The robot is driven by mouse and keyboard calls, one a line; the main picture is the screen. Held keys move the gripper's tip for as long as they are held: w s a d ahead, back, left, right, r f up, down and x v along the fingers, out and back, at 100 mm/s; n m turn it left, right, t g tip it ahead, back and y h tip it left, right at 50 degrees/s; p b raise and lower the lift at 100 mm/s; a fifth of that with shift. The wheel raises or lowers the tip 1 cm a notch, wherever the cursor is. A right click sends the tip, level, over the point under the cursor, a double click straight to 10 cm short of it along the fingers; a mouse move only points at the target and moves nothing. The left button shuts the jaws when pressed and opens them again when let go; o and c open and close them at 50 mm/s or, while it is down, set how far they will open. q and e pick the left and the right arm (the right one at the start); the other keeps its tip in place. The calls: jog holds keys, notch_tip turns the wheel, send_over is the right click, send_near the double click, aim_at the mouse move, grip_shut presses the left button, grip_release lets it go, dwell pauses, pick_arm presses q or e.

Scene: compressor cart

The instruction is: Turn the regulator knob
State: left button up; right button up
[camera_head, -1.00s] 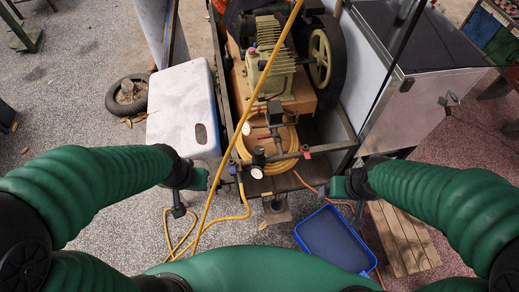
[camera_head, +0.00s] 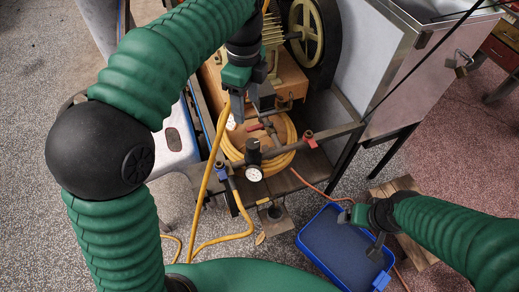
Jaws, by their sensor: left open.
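The regulator, with its black knob (camera_head: 252,146) on top and a round white-faced gauge (camera_head: 254,174) on its front, stands upright at the front of the cart. My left gripper (camera_head: 252,106) points down above and behind the knob in the picture. Its two dark fingers are apart with nothing seen between them, and a gap shows between them and the knob. My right gripper (camera_head: 376,240) hangs over the blue tray at the lower right, away from the regulator. I cannot make out its finger gap.
A coiled yellow hose (camera_head: 287,150) lies on the cart around the regulator. A red-handled valve (camera_head: 309,139) sits to its right and a blue fitting (camera_head: 221,170) to its left. The blue tray (camera_head: 325,250) lies on the floor. A metal cabinet (camera_head: 405,60) stands to the right.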

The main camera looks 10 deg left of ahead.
pick_arm(q)
notch_tip(320, 180, down, 2)
jog(key=d, duration=0.2)
jog(key=b, duration=0.2)
send_near(253, 143)
jog(key=shift+d+f, duration=0.35)
jog(key=shift+d, duration=0.55)
jog(key=f, duration=0.3)
jog(key=a+f+b, duration=0.1)
jog(key=f, duration=0.2)
jog(key=a+f+b, duration=0.1)
jog(key=f, duration=0.2)
jog(key=shift+a+f, duration=0.1)
jog(key=shift+a, duration=0.15)
jog(key=shift+d+f, duration=0.25)
jog(key=shift+d, duration=0.55)
jog(key=shift+a, duration=0.55)
jog(key=c, duration=1.2)
jog(key=shift+d, duration=0.2)
grip_shut()
pick_arm(e)
jog(key=f, duration=0.1)
jog(key=d+f, duration=0.1)
jog(key=f, duration=0.2)
jog(key=shift+s+d+f, duration=0.1)
jog(key=shift+d+f, duration=0.15)
jog(key=shift+d, duration=0.1)
